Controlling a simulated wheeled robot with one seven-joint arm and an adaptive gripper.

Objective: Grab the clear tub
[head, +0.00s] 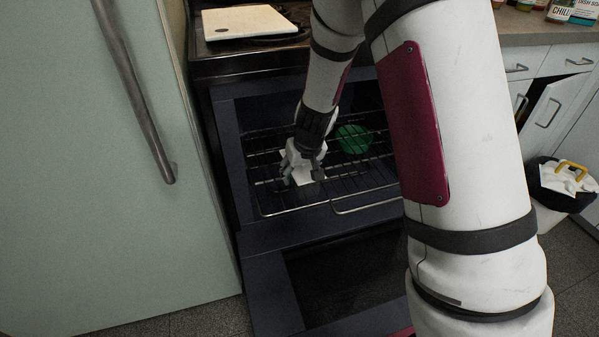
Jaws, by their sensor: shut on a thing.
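My gripper (301,170) reaches down into the open oven, over the wire racks. It is shut on a small pale, whitish thing (314,176), which looks like the clear tub. The tub shows only in part, beside and behind the fingers, at rack height. I cannot tell whether it touches the rack. The wrist and fingers hide some of it.
The oven door (340,285) hangs open below the racks (290,205). A round green thing (353,139) lies to the right of my gripper. A pale board (248,22) lies on the stove top. The fridge (90,190) closes off the left side.

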